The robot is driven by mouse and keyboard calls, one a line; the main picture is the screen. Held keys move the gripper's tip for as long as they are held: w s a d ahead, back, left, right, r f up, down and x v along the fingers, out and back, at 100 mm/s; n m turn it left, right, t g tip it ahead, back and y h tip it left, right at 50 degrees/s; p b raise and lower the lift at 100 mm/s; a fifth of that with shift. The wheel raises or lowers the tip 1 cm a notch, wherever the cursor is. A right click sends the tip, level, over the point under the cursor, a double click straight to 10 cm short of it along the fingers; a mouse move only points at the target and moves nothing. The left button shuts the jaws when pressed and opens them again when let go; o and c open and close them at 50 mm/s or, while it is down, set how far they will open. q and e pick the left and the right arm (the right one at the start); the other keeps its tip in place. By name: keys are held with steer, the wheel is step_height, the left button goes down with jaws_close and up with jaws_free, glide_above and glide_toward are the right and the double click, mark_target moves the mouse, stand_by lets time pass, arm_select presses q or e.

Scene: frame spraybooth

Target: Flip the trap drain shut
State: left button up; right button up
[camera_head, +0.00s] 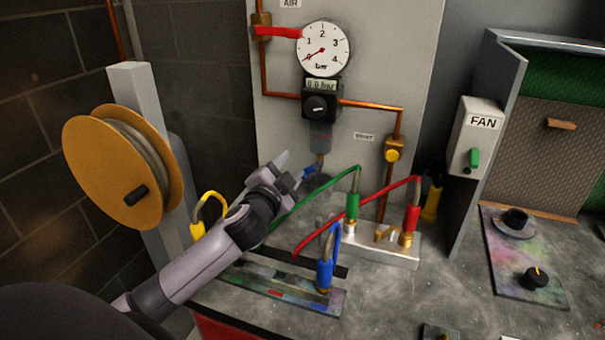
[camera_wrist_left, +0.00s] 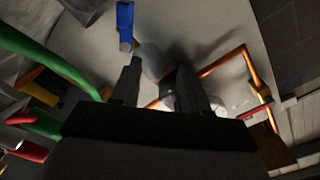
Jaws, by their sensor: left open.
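The trap drain shows as a small blue lever (camera_head: 311,171) on a brass fitting below the smoky trap bowl (camera_head: 321,137), under the regulator. In the left wrist view the blue lever (camera_wrist_left: 125,22) lies just beyond the tip of the left-hand finger, and the grey bowl (camera_wrist_left: 152,62) shows beyond the gap between the fingers. My left gripper (camera_head: 291,168) is open and empty, just left of the lever. Its two dark fingers (camera_wrist_left: 156,82) stand apart in the wrist view. I cannot tell whether a finger touches the lever. My right gripper is not in view.
A pressure gauge (camera_head: 323,49) and a red-handled air valve (camera_head: 277,32) are above. Green, red and blue hoses rise from the bench around a metal manifold block (camera_head: 375,246). A hose reel (camera_head: 115,166) stands left; a fan switch box (camera_head: 476,137) is right.

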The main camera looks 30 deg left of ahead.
arm_select(q)
glide_toward(308, 171)
steer(key=shift+w+a+f, duration=0.2)
steer(key=shift+a+f, duration=0.2)
steer(key=shift+a, duration=0.1)
steer(key=shift+w+a+f, duration=0.2)
steer(key=shift+a+f, duration=0.15)
steer(key=shift+a, duration=0.15)
steer(key=x, duration=0.5)
steer(key=shift+w+r, duration=0.15)
steer(key=shift+w, duration=0.15)
steer(key=shift+x, duration=0.95)
jaws_close()
